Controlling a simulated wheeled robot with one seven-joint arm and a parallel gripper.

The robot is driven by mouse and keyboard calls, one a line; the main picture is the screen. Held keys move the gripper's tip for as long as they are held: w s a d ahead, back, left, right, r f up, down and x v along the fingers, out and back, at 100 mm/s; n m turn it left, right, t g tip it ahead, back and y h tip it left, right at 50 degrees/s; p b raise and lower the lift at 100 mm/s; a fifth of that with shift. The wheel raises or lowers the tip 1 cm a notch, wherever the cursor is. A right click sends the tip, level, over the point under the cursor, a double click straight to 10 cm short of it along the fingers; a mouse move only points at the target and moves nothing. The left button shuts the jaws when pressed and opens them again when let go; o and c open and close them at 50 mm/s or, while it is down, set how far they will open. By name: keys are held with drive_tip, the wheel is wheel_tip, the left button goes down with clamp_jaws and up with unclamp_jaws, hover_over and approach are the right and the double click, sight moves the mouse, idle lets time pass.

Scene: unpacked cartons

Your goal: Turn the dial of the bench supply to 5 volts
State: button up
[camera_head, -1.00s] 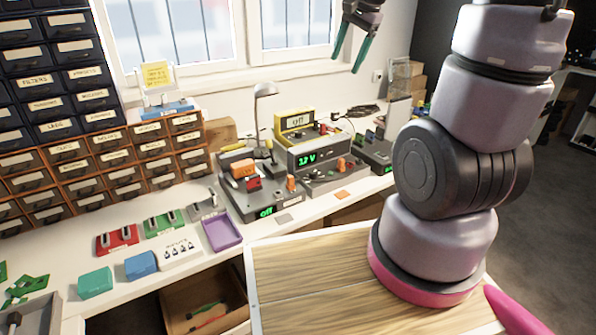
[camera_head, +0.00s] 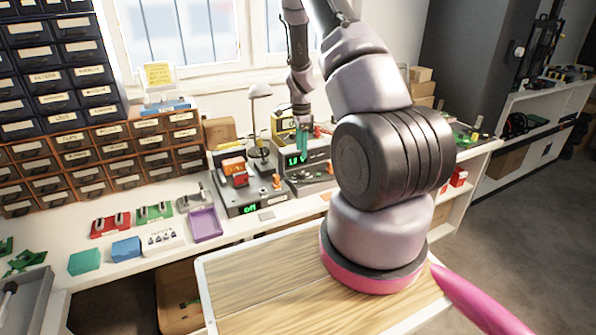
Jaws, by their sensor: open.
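The bench supply (camera_head: 316,154) is a grey box with a lit green display (camera_head: 293,161) at the back of the white workbench. The display seems to read about 1.8, but it is small and its right edge is close to my fingers. An orange knob (camera_head: 329,167) shows at the right of its front. My gripper (camera_head: 303,156), with green fingers, points down in front of the supply, between display and knob. It is open and holds nothing. I cannot tell whether its fingers touch the supply.
A second grey unit (camera_head: 236,196) to the left reads Off and has an orange knob (camera_head: 277,182). A yellow unit (camera_head: 282,122) stands behind. A desk lamp (camera_head: 260,90) rises close by. A purple tray (camera_head: 205,225) lies farther left. My arm covers the bench to the right.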

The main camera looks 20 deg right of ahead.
sight(302, 172)
drive_tip(key=f, duration=0.9)
drive_tip(key=shift+s+f, duration=0.2)
drive_tip(key=shift+s, duration=0.05)
clamp_jaws()
